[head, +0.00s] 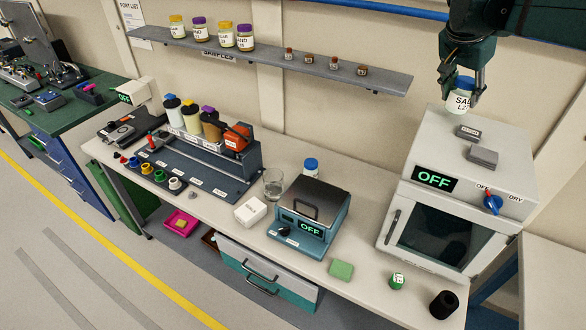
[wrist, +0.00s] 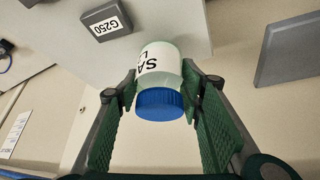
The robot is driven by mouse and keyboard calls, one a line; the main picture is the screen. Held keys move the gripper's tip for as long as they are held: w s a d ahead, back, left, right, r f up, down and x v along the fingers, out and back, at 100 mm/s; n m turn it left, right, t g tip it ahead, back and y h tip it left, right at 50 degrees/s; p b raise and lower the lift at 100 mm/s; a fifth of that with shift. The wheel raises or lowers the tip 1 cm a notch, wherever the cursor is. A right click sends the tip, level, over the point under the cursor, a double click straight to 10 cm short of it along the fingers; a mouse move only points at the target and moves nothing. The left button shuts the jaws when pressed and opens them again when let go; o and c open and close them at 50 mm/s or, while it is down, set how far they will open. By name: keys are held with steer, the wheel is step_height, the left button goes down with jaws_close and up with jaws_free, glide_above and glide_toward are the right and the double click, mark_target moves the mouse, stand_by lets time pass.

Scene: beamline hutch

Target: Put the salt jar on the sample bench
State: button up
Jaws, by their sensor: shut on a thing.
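My gripper (head: 461,86) is shut on the salt jar (head: 459,101), a pale jar with a blue lid and a label of which "SA" shows. The jar is held above the white oven (head: 475,150), apart from its top as far as I can tell. In the wrist view, the jar (wrist: 160,68) sits between both green finger pads, its blue lid nearest the camera. A long pale bench (head: 330,262) runs under the oven; no sign on it naming it as the sample bench is readable.
Two grey blocks (head: 482,156) lie on the oven top. The bench also bears a teal device (head: 309,212), a glass (head: 272,184), a blue-lidded jar (head: 311,167), a green block (head: 341,270) and a bottle rack (head: 215,150). A shelf (head: 290,62) with jars hangs behind.

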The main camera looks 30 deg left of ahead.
steer(key=s+a+f+n, duration=0.1)
steer(key=s+a, duration=0.1)
steer(key=a, duration=0.8)
steer(key=s+a, duration=0.3)
steer(key=a, duration=0.7)
step_height(320, 180, down, 32)
steer(key=s+m, duration=0.2)
steer(key=shift+s+h+p, duration=0.3)
steer(key=shift+s+p, duration=0.1)
steer(key=shift+p, duration=0.05)
steer(key=shift+f, duration=0.15)
steer(key=shift+f, duration=3.1)
steer(key=shift+f+b, duration=0.35)
steer(key=shift+f, duration=1.5)
